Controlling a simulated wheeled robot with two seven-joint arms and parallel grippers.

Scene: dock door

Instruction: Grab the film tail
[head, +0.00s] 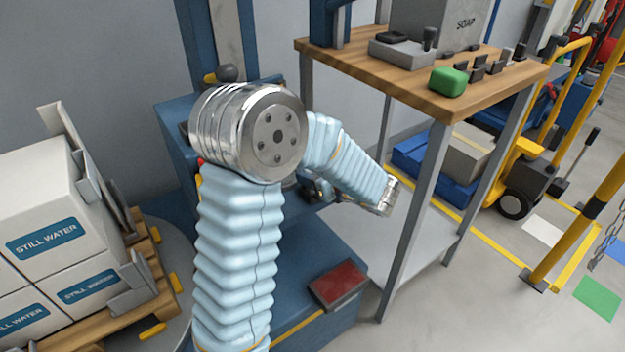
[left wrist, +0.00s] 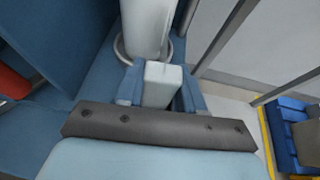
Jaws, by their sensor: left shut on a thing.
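The film roll (left wrist: 148,28) shows in the left wrist view as a white upright cylinder on the blue wrapping machine, just beyond my left gripper (left wrist: 160,90). The film tail (left wrist: 162,72) is a pale, blocky tab in front of the roll. My left gripper's two blue fingers stand on either side of the tail and are shut on it. In the head view my own arm covers the roll and the tail, and the fingers cannot be made out clearly. My right gripper is in neither view.
The wrapping machine's blue base (head: 300,270) bears a dark red pad (head: 338,284). A pallet of Still Water boxes (head: 50,240) stands at the left. A wooden-topped table (head: 345,62) with a green block (head: 449,81) stands right of my arm. Floor at the far right is partly clear.

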